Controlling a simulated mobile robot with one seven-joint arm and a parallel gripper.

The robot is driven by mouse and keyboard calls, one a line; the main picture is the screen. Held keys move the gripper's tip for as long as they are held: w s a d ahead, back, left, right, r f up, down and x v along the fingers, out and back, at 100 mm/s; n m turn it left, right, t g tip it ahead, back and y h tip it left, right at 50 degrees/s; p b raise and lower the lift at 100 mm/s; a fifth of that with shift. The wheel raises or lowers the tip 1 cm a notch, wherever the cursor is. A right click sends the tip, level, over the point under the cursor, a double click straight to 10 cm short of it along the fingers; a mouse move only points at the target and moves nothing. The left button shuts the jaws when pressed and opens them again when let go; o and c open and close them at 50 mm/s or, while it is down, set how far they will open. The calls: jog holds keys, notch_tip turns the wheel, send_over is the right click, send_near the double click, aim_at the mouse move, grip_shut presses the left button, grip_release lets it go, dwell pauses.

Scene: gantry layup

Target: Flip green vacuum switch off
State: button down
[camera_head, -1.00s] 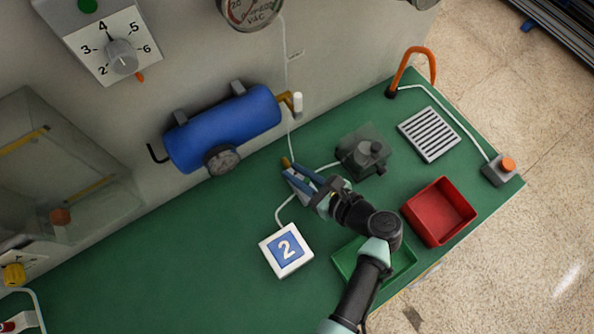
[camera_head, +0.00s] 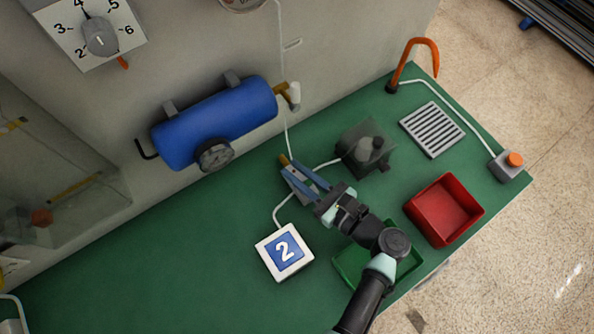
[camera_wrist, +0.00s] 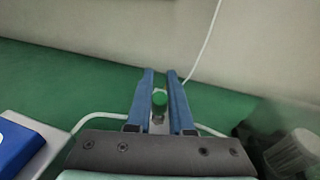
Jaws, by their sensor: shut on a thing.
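My gripper (camera_head: 291,170) is over the green bench beside the wall, its blue fingers around a small switch on a grey base. In the wrist view my gripper (camera_wrist: 160,75) has the switch's green tip (camera_wrist: 159,98) between the two fingers, with a metal stem below it. The fingers are shut on this green switch. In the head view the fingers hide the green tip, and a brass-coloured end (camera_head: 284,159) shows just past them. Which way the lever leans cannot be told clearly.
A white block marked 2 (camera_head: 265,254) lies left of my arm. A dark grey boxed device (camera_head: 354,141), a red tray (camera_head: 421,222) and a green tray (camera_head: 345,265) are close by on the right. A blue tank (camera_head: 205,125) hangs on the wall.

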jog(key=shift+s+f, duration=0.1)
jog(key=c, duration=0.8)
grip_release()
jog(key=b+v, duration=0.1)
jog(key=v, duration=1.2)
